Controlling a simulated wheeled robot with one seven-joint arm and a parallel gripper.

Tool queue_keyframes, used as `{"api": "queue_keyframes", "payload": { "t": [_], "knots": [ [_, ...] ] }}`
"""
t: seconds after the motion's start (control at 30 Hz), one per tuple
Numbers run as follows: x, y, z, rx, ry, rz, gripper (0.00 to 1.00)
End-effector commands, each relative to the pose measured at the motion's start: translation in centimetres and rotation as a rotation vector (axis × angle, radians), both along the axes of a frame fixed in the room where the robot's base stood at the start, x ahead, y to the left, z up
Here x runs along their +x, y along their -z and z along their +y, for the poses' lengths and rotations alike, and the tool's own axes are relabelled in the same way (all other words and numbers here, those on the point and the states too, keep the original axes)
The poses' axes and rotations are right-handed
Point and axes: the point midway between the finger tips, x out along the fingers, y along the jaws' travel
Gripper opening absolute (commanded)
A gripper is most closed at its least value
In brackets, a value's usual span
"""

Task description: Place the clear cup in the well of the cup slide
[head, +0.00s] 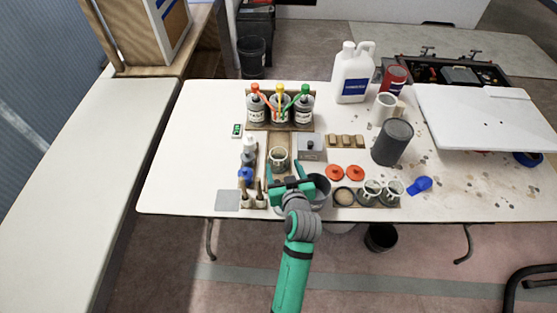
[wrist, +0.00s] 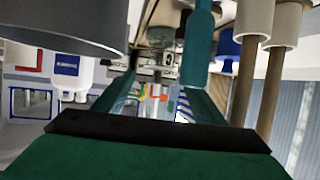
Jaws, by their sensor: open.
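The clear cup (head: 279,157) stands upright at the near end of the wooden cup slide (head: 279,138), in the middle of the bench. It appears to sit in the well, but its base is too small to judge. My gripper (head: 285,172) is open just in front of the cup, its fingers spread to either side and apart from it as far as I can see. In the wrist view, the open fingers (wrist: 160,88) frame a blurred glassy shape, probably the cup (wrist: 160,47). My gripper hides the near end of the slide.
A dark grey pot (head: 319,188) stands close right of my gripper. Brushes in a holder (head: 252,199) stand close left. A wooden rack (head: 366,205) with two more clear cups lies to the right. Labelled bottles (head: 280,108) stand behind; a grey box (head: 310,147) sits beside the slide.

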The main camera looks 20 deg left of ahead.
Motion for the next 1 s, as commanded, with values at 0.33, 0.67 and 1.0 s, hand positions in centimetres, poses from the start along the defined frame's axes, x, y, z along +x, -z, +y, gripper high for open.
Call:
{"api": "queue_keyframes", "payload": {
  "t": [0.33,0.67,1.0],
  "knots": [
    [-2.3,-1.2,-2.2,0.000,0.014,0.000,0.64],
    [-2.6,-1.2,-1.2,-0.001,-0.004,0.000,0.64],
    [-1.6,-1.5,-2.1,0.010,0.032,-0.010,0.64]
  ]
}}
